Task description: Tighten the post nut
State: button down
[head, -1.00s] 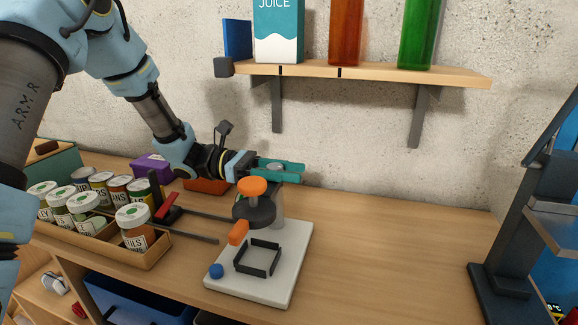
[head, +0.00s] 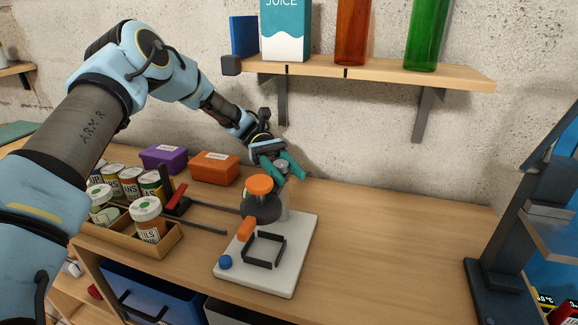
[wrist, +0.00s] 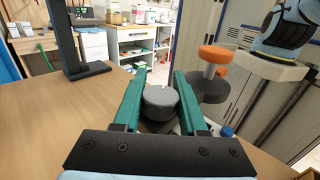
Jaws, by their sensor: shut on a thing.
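The post nut (wrist: 160,103) is a grey round cap with a small white mark on its top, seen in the wrist view. It also shows as a small grey cap (head: 282,163) on the grey post (head: 284,200) in the head view. My gripper (head: 286,170) is around it, with one teal finger on each side, shut on it. The fingers (wrist: 159,82) flank the nut in the wrist view. The post stands at the back of the white plinth (head: 285,281). A dark disc (head: 262,210) with an orange knob (head: 260,185) sits just in front of the post.
A black square frame (head: 265,250) and a blue knob (head: 225,262) are on the plinth. A box of jars (head: 165,245), orange box (head: 214,168) and purple box (head: 163,158) stand left. A shelf (head: 370,72) hangs above. The counter right of the plinth is clear.

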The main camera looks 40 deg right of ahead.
jog(key=shift+a+m+y+p, duration=0.15)
jog(key=shift+m+y+p, duration=0.35)
jog(key=shift+y, duration=0.4)
jog(key=shift+m+t+y, duration=0.3)
jog(key=shift+t, duration=0.1)
jog(key=shift+c, duration=2.3)
grip_release()
